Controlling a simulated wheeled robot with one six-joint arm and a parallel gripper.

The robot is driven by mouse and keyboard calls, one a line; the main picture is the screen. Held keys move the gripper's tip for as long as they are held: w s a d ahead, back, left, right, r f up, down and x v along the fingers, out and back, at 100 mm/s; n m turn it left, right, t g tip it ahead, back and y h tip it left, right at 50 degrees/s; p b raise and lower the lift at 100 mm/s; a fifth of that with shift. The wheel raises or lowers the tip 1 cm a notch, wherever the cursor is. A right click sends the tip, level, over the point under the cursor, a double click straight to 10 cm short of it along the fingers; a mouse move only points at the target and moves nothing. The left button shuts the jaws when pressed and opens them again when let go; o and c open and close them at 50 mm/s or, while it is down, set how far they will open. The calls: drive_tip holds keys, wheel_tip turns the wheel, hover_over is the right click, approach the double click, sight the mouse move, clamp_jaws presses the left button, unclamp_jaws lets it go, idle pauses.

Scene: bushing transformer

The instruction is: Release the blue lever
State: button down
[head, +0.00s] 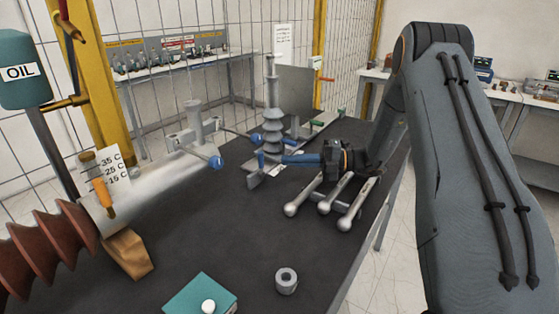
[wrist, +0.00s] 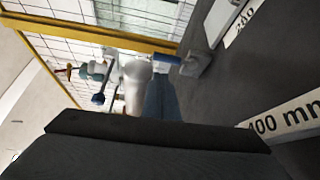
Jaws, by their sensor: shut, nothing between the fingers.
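My gripper (head: 285,159) is shut and empty above the dark table, its blue fingers pointing left. In the wrist view the fingers (wrist: 160,92) rise from the dark gripper body. A lever with a blue ball knob (head: 216,162) extends from a grey fitting further left; the knob also shows in the wrist view (wrist: 98,99). I cannot tell whether the fingers touch the handle. Which blue part is the lever is unclear.
Several grey rods with rounded ends (head: 325,204) lie below my gripper. A ribbed grey bushing (head: 272,125) stands behind the fingers. A metal ring (head: 286,281) and teal block (head: 200,294) are on the near table. The table's middle (head: 215,230) is clear.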

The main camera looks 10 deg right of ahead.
drive_tip(key=shift+v, duration=1.1)
drive_tip(key=shift+s+f, duration=0.1)
